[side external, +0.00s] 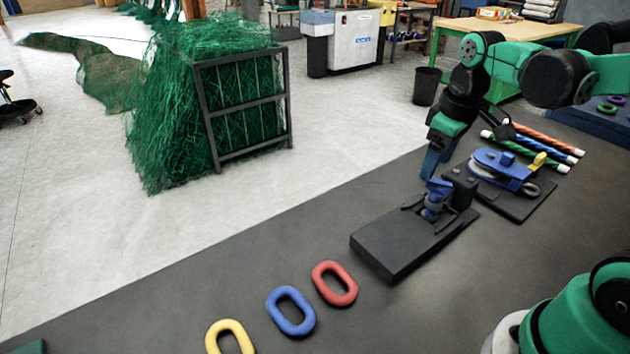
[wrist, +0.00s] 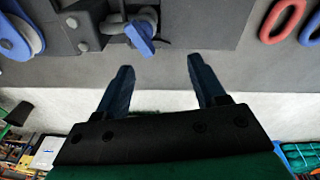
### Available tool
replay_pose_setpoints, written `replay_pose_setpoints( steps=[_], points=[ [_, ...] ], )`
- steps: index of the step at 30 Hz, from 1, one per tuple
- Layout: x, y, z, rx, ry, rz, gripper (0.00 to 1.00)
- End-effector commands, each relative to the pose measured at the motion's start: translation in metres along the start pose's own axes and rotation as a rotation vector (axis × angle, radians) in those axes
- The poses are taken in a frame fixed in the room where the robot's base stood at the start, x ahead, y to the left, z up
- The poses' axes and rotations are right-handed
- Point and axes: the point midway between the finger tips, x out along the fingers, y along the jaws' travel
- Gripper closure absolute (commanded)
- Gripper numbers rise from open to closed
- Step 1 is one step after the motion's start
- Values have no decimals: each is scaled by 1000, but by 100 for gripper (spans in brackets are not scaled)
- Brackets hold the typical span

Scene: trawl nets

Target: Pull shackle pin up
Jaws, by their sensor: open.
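The blue shackle pin (wrist: 138,38) has a flat tab and shows in the wrist view at the upper left, beyond my left finger. My gripper (side external: 427,176) points down close above the shackle, and its fingers partly overlap it in the side view. In the wrist view my gripper (wrist: 160,62) is open, with nothing between its two blue fingers. I cannot tell whether a finger touches the pin.
A blue pulley block (side external: 505,168) on its own dark plate stands just behind and right. Green, blue and red ropes (side external: 535,150) lie beyond it. Red (side external: 334,284), blue (side external: 291,311) and yellow (side external: 230,338) rings lie at the front left. The mat between is clear.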

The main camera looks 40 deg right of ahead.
Motion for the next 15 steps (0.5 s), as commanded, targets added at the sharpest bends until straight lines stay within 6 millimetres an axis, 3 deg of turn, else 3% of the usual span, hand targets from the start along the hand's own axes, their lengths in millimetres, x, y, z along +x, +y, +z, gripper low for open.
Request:
replay_pose_setpoints(
  steps=[6,15],
  points=[
    [7,23,7,-47,-117,-62,36],
    [35,21,11,-53,-124,-67,36]
  ],
)
